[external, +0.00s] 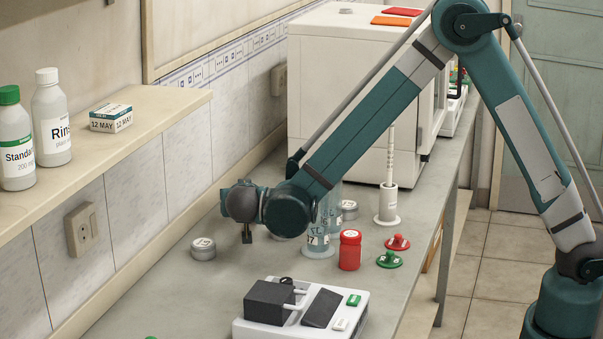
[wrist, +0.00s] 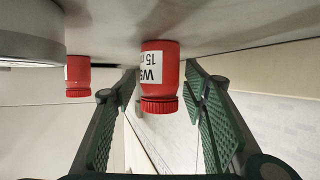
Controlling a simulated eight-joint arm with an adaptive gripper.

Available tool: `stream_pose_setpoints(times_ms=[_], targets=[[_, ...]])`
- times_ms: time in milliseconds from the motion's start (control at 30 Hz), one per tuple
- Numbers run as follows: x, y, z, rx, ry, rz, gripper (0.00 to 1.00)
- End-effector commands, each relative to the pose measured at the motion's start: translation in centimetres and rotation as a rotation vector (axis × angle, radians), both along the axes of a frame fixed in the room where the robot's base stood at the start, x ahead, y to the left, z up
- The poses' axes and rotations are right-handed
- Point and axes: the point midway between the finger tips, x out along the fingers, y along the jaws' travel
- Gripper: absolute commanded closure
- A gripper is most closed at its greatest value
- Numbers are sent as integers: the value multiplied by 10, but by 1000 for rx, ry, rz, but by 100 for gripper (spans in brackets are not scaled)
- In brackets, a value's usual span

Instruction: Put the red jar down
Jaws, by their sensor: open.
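In the external view a red jar (external: 350,252) with a white label stands upright on the bench, right of my gripper (external: 247,233). The wrist view is upside down. There my open gripper (wrist: 161,72) has a finger on each side of a red jar (wrist: 165,85) labelled "15", its base at the bench surface. I see no clear contact between fingers and jar. A second red jar (wrist: 78,78) stands further left, outside the fingers. Only one red jar shows in the external view, and I cannot tell which of the two it is.
Clear glassware (external: 320,237) stands beside the red jar. Grey tins (external: 203,249) and red and green knobbed pieces (external: 389,260) are nearby. A white device (external: 300,312) with a black block is in front. The bench's right edge is close to the knobbed pieces.

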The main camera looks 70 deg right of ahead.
Motion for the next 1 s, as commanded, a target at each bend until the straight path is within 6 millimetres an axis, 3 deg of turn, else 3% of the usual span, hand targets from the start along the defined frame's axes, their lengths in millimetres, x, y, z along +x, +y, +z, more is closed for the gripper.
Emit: stream_pose_setpoints(times_ms=[267,700,1000], targets=[[-9,23,12,0,-1,2,56],[-34,81,38,0,0,1,56],[-42,101,46,0,1,0,56]])
